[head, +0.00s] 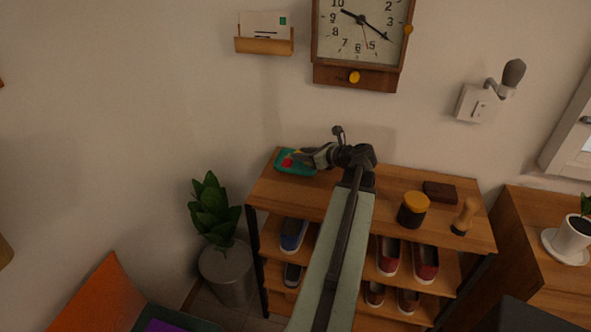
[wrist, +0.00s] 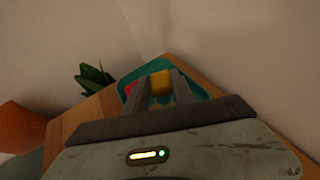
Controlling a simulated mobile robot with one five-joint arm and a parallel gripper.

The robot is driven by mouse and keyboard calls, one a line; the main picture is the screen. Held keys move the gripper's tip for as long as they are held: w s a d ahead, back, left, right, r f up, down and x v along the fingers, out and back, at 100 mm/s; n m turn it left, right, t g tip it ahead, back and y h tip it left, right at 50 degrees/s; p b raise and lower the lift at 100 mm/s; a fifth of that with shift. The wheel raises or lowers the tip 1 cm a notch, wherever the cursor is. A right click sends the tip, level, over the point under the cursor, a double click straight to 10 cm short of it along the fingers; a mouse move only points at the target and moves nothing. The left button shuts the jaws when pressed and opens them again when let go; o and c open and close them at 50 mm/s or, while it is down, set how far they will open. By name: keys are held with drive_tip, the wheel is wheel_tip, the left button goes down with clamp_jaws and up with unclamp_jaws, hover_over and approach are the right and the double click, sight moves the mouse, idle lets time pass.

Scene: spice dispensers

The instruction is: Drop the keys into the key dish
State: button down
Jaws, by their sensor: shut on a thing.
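The key dish (head: 308,170) is a teal tray on the left end of the shoe rack's wooden top. It also shows behind my fingers in the wrist view (wrist: 205,92). My gripper (head: 301,155) is over the dish, reaching in from the right. In the wrist view its fingers (wrist: 160,92) are shut on a small yellow piece (wrist: 161,82), which I take as part of the keys. A red piece (head: 287,161) shows at the dish beside the fingertips. I cannot tell whether it joins the yellow piece, or whether the held piece touches the dish.
The rack top (head: 384,200) has free room right of the dish. A dark yellow-lidded jar (head: 413,211), a brush (head: 464,218) and a dark brown block (head: 440,192) stand further right. A potted plant (head: 213,210) is left of the rack. The wall is close behind.

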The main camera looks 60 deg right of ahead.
drive_tip(key=c, duration=1)
unclamp_jaws()
drive_tip(key=shift+r, duration=0.1)
drive_tip(key=p+v, duration=0.3)
drive_tip(key=v, duration=0.4)
drive_tip(key=shift+s+r, duration=0.1)
drive_tip(key=shift+s, duration=0.25)
